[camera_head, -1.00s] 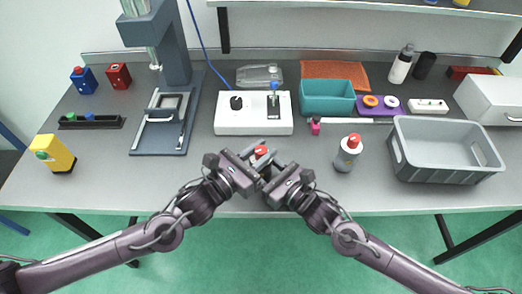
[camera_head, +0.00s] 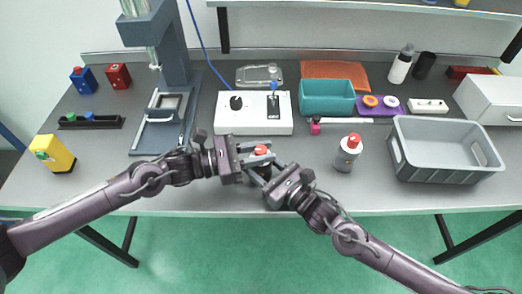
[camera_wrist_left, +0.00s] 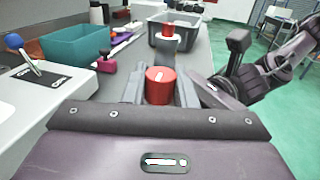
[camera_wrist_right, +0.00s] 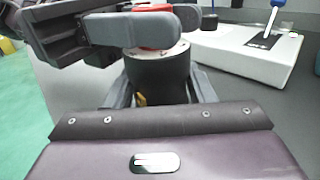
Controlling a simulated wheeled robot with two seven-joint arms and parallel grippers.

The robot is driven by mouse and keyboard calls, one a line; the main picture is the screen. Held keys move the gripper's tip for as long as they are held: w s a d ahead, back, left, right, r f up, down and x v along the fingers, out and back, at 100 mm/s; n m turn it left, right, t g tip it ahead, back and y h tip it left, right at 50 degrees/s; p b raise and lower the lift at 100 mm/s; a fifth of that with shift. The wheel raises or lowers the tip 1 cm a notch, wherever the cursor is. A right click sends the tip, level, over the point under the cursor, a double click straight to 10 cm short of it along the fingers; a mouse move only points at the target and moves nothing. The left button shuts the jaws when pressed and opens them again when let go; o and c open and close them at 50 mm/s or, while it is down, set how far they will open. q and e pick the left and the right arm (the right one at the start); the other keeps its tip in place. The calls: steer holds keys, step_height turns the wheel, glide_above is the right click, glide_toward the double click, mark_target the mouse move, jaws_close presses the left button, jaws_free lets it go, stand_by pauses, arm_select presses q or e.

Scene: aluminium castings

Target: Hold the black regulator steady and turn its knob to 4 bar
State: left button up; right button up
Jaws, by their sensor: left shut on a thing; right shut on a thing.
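The black regulator (camera_wrist_right: 158,78) stands upright at the table's front middle, between my two grippers. Its red knob (camera_wrist_left: 160,88) has a small white mark on top; I cannot read a pressure value. My left gripper (camera_head: 259,155) comes in level from the left and is shut on the red knob, with a finger on either side in the left wrist view. My right gripper (camera_head: 263,173) comes from the front right and is shut on the black body below the knob. In the head view the fingers hide most of the regulator.
A grey bottle-shaped unit with a red top (camera_head: 348,152) stands to the right. Behind are a white control box (camera_head: 253,127) with a joystick, a teal bin (camera_head: 327,108) and a small pink object (camera_head: 315,126). A grey crate (camera_head: 450,170) stands at the right.

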mark_target(261, 150)
arm_select(q)
steer(key=m+g, duration=0.2)
steer(key=g, duration=0.1)
steer(key=m+g, duration=0.1)
steer(key=g, duration=0.2)
steer(key=shift+w+r+m+h, duration=0.1)
steer(key=shift+m+h, duration=0.2)
steer(key=shift+m, duration=0.1)
steer(key=m+g, duration=0.1)
steer(key=g, duration=0.1)
steer(key=m+g+y, duration=0.1)
steer(key=m+g, duration=0.1)
steer(key=g, duration=0.1)
steer(key=shift+d+m, duration=0.1)
steer(key=shift+m, duration=0.2)
steer(key=m+g+y, duration=0.2)
steer(key=m+g, duration=0.1)
steer(key=m+g+y, duration=0.2)
steer(key=g+y, duration=0.1)
steer(key=g, duration=0.1)
steer(key=shift+m+y, duration=0.3)
steer(key=shift+m, duration=0.1)
steer(key=shift+g+y, duration=0.4)
steer(key=shift+g, duration=0.1)
steer(key=shift+m+y, duration=0.3)
steer(key=shift+m, duration=0.1)
steer(key=o, duration=1)
step_height(261, 150, up, 10)
steer(key=shift+f, duration=0.1)
